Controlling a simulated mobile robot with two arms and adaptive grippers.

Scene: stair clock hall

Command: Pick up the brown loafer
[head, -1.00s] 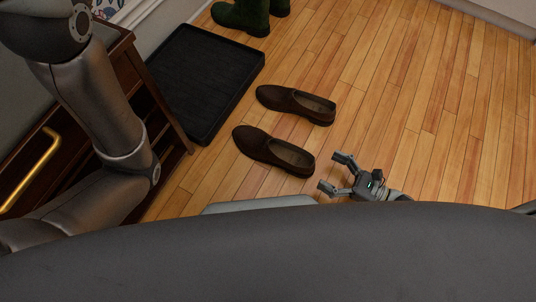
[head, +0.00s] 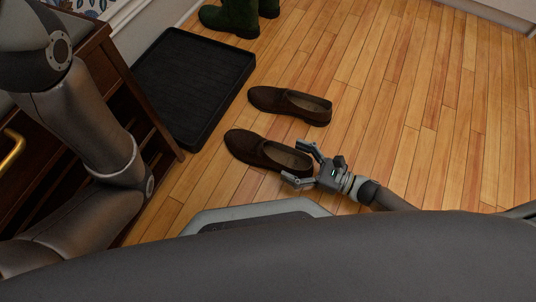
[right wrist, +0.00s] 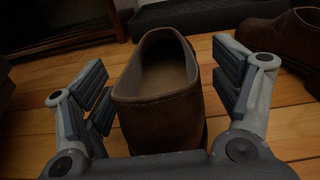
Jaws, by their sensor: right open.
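Two brown loafers lie side by side on the wooden floor. The nearer brown loafer (head: 254,149) has its heel toward my right gripper (head: 297,164). My right gripper is open, with its fingers on either side of that heel. In the right wrist view the loafer's heel and opening (right wrist: 160,95) sit between the spread fingers (right wrist: 165,98), with gaps at both sides. The farther brown loafer (head: 285,102) lies just beyond; part of it shows at the upper right of the right wrist view (right wrist: 290,40). My left gripper is not in view.
A black boot tray (head: 196,84) lies left of the loafers. Green boots (head: 233,17) stand at the top. A dark wooden cabinet (head: 120,75) with a brass handle (head: 12,150) is at the left. The floor to the right is clear.

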